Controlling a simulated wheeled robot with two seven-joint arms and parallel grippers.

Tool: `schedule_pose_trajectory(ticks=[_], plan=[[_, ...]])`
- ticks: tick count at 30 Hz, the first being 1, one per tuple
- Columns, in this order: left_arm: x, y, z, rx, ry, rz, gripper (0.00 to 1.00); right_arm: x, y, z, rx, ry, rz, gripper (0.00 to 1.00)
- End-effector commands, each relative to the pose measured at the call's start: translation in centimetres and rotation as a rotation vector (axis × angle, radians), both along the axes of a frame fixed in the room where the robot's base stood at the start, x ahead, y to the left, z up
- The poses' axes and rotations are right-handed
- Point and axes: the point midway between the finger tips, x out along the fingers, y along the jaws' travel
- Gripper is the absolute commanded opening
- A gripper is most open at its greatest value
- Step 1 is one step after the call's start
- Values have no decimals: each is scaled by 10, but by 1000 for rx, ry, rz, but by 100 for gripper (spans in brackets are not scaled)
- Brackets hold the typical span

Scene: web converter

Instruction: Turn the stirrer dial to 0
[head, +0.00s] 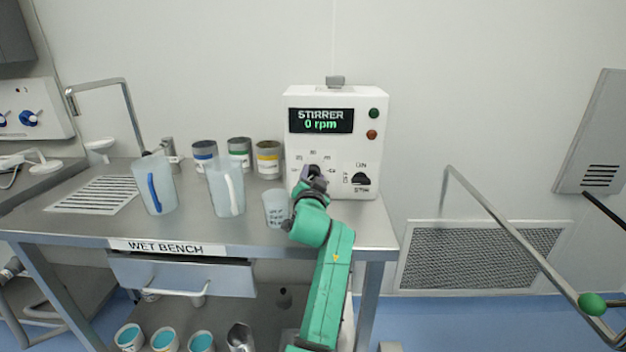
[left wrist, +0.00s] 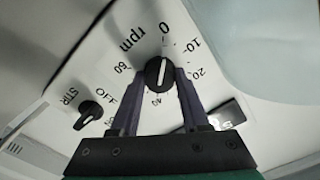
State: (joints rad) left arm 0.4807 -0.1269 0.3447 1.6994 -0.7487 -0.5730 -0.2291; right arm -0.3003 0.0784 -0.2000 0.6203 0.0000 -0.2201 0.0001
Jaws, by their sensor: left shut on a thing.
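The stirrer unit (head: 297,135) is a white box at the back right of the bench, and its display (head: 320,120) reads "STIRRER 0 rpm". My left gripper (head: 314,172) reaches its lower left front and mostly hides the dial there. In the left wrist view, the black speed dial (left wrist: 158,74) sits between the fingertips of my left gripper (left wrist: 159,80), which is shut on it. The dial's white pointer line points up toward the 0 mark. The black STIR on/off knob (head: 361,180) is to the right of the dial; it also shows in the left wrist view (left wrist: 90,112). My right gripper is not in view.
Two jugs (head: 156,186) (head: 226,188) and a small beaker (head: 275,208) stand on the wet bench (head: 95,222) left of my arm. Several tins (head: 268,160) stand behind them. A metal rail (head: 500,230) is at the right.

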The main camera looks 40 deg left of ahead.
Motion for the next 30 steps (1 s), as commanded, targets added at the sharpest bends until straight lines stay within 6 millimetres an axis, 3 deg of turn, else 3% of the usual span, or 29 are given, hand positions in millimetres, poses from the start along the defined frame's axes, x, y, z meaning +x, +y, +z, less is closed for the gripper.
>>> schedule_pose_trajectory(ticks=[1, 22, 23, 24, 30], plan=[[0, 0, -7, -27, -1, 1, 0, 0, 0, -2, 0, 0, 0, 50], [0, 0, -8, -89, -46, 1, 0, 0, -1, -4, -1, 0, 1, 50], [0, 0, -8, -89, -46, 1, 57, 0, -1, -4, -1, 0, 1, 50], [0, 0, -7, -89, -47, 1, 73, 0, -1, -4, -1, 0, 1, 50], [0, 0, -4, -84, -52, 0, 76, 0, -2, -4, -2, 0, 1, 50]])
